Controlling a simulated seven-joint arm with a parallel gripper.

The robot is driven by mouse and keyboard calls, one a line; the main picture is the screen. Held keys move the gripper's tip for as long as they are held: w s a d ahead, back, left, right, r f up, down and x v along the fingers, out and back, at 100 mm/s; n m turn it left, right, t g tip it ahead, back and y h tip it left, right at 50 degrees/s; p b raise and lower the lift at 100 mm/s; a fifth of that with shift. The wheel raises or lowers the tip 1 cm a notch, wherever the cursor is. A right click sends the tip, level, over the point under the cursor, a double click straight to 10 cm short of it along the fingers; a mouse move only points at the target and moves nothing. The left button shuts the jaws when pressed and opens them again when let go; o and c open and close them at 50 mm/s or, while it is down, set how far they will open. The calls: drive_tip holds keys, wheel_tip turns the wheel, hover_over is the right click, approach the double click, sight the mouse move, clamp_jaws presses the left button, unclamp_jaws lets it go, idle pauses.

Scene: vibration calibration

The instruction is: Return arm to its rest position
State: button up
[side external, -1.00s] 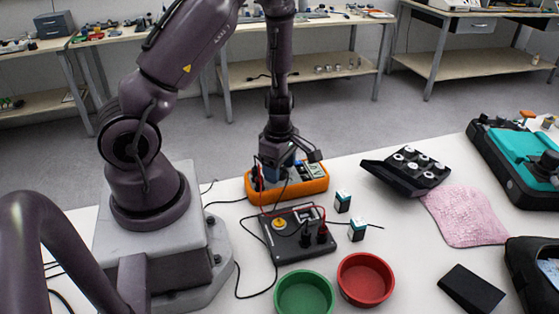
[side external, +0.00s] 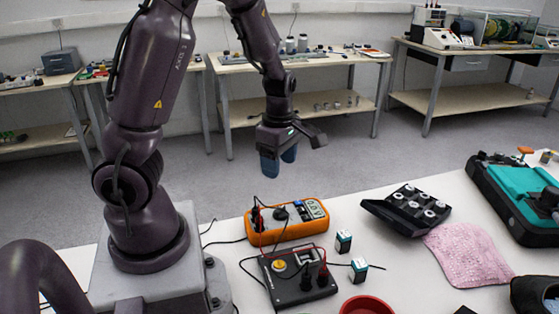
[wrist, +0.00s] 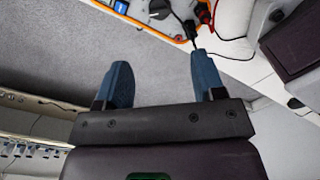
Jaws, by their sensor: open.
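My gripper (side external: 279,160) hangs in the air above and behind the orange multimeter, with its blue fingers pointing down. The wrist view also shows my gripper (wrist: 163,85), with the two blue fingers apart and nothing between them. The orange multimeter (side external: 262,238) lies on the white table, with its dial and display uncovered. Part of the multimeter (wrist: 150,28) shows at the top of the wrist view, apart from the fingers.
A black test box (side external: 285,291) with red and black leads sits in front of the multimeter. Two small dark-and-white blocks (side external: 343,241) stand beside it. A black tray (side external: 408,208), pink cloth (side external: 467,254) and red bowl (side external: 367,306) are nearby. Back benches (side external: 290,66) stand beyond open floor.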

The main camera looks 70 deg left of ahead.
drive_tip(key=s+d+r+m+t, duration=0.2)
drive_tip(key=d+r+m, duration=0.5)
drive_tip(key=m, duration=0.6)
drive_tip(key=s+d+r+m+t, duration=0.3)
drive_tip(key=s+d+r+m, duration=0.2)
drive_tip(key=r+m, duration=0.5)
drive_tip(key=d+m, duration=0.2)
drive_tip(key=m, duration=0.1)
drive_tip(key=shift+d+r+t, duration=0.2)
drive_tip(key=shift+d+t, duration=0.1)
drive_tip(key=shift+d, duration=0.05)
